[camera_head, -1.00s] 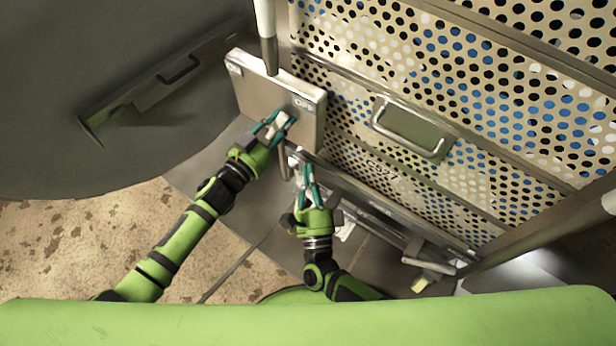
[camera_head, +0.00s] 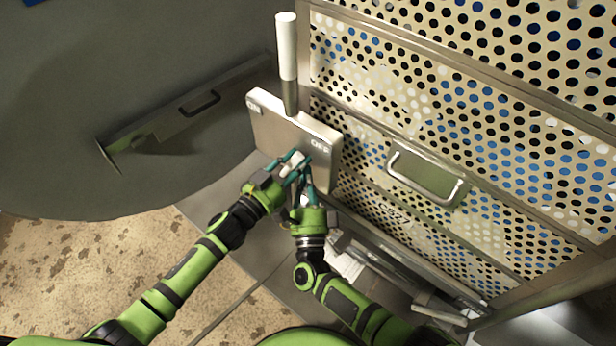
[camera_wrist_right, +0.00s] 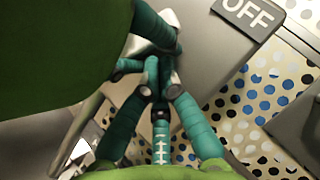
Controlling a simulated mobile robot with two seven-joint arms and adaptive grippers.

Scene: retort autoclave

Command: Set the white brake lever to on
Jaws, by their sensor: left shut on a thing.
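The brake lever has a white grip (camera_head: 286,50) and a grey metal shaft. It stands roughly upright at the top edge of a metal plate (camera_head: 280,125), between its ON label at left and its OFF label at right. My left gripper (camera_head: 293,168) is in front of the plate's lower right part, below OFF, shut on a small pale thing that I cannot identify. Neither gripper touches the white grip. My right gripper (camera_head: 306,190) is just below and beside the left one. Its fingers (camera_wrist_right: 158,90) converge close to the left fingers; their closure is unclear.
A perforated cream basket wall (camera_head: 440,100) with a metal handle (camera_head: 425,178) rises at right. A large dark round door (camera_head: 120,80) with a small handle (camera_head: 200,103) fills the left. Metal bars (camera_head: 400,270) lie low at right. Stained floor (camera_head: 80,270) is clear at lower left.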

